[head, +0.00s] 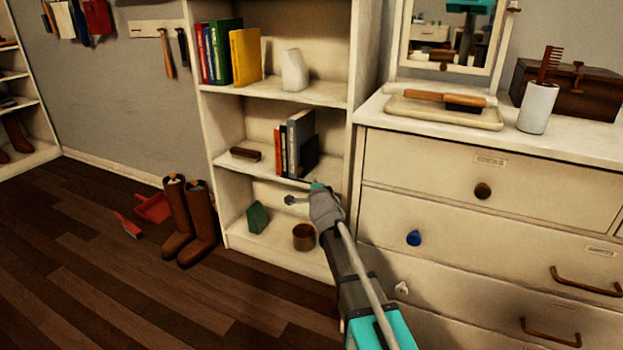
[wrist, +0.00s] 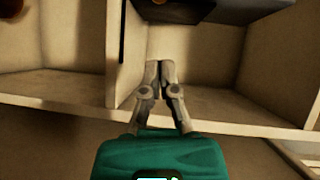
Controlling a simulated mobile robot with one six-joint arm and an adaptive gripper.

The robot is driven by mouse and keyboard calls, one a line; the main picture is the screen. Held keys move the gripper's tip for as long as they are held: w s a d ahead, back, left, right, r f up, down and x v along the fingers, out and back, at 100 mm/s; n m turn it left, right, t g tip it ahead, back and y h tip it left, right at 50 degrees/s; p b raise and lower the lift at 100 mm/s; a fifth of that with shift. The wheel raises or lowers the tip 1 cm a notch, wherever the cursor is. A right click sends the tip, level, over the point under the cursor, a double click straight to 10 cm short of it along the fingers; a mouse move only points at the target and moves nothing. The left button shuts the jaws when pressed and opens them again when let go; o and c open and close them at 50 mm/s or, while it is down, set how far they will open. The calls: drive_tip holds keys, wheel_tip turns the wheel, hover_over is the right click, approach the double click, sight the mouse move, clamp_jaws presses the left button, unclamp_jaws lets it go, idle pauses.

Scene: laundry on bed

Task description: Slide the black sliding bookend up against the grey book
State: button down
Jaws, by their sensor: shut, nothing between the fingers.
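The black sliding bookend (head: 310,156) stands on the middle shelf of the white bookcase, at the right end of a short row of books. The grey book (head: 299,128) stands upright just left of and behind it. I cannot tell whether they touch. My gripper (wrist: 160,70) is shut and empty in the wrist view, its fingertips in front of a pale shelf surface. A dark block at the top of that view is cut off, and I cannot tell which object it is.
Red and dark books (head: 282,150) stand left of the grey book, and a brown brush (head: 245,154) lies further left. The shelf above (head: 318,97) and the bookcase's right side bound the space. A brown pot (head: 304,237) and green object (head: 258,217) stand below. A dresser (head: 420,170) is on the right.

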drive_tip(key=shift+s+d+r, duration=0.1)
drive_tip(key=shift+s+d, duration=0.05)
drive_tip(key=shift+s, duration=0.7)
drive_tip(key=shift+s+d+r, duration=0.1)
drive_tip(key=shift+s, duration=0.75)
